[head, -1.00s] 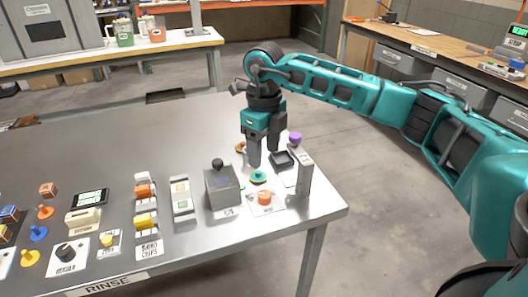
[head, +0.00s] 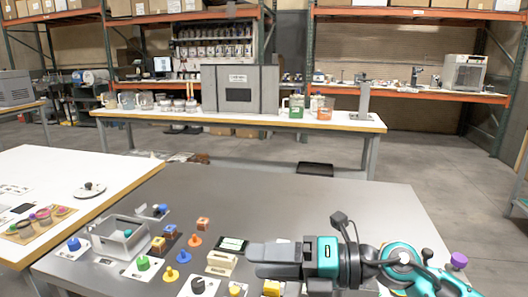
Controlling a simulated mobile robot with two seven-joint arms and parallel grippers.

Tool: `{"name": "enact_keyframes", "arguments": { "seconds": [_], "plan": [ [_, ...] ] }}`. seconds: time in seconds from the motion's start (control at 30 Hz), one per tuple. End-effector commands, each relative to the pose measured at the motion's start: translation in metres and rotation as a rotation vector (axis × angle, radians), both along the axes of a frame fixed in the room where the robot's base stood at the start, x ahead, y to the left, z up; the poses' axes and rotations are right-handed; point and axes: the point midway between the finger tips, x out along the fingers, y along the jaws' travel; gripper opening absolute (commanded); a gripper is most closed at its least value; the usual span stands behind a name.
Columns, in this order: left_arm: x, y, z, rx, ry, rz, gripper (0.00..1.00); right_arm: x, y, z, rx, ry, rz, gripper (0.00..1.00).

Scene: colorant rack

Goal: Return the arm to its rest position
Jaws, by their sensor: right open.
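My right arm (head: 400,268) is teal and black and comes in at the lower right of the head view. Its gripper (head: 255,262) lies level in the picture with its dark grey fingers pointing left. The gripper is open, with nothing seen in it. It shows over the front part of the grey table (head: 280,195) and hides some of the items there. How high it is above them I cannot tell. My left gripper is not in view.
A grey open box (head: 120,236) stands left. A purple knob (head: 458,260) is right of the arm. The table's back half is clear.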

Motion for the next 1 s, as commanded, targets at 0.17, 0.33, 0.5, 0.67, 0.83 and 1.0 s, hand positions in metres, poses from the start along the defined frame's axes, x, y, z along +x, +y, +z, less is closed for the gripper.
{"name": "enact_keyframes", "arguments": {
  "seconds": [0.17, 0.33, 0.5, 0.67, 0.83, 1.0],
  "plan": [
    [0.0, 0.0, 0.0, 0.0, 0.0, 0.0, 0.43, 0.008, -0.005, 0.048, 0.471, 0.19, -0.262, 0.61],
    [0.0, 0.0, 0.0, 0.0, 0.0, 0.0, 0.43, 0.029, -0.056, 0.049, 0.818, 0.453, -0.599, 0.61],
    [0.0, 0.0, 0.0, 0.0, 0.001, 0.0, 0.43, 0.031, -0.12, -0.004, 1.043, 0.78, -0.993, 0.61],
    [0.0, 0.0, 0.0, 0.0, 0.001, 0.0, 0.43, -0.006, -0.169, -0.084, 1.121, 1.134, -1.381, 0.61],
    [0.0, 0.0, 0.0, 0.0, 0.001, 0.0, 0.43, -0.067, -0.192, -0.149, 1.078, 1.447, -1.691, 0.61],
    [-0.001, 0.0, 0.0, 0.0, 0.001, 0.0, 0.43, -0.122, -0.198, -0.184, 0.988, 1.665, -1.89, 0.61]
  ]
}}
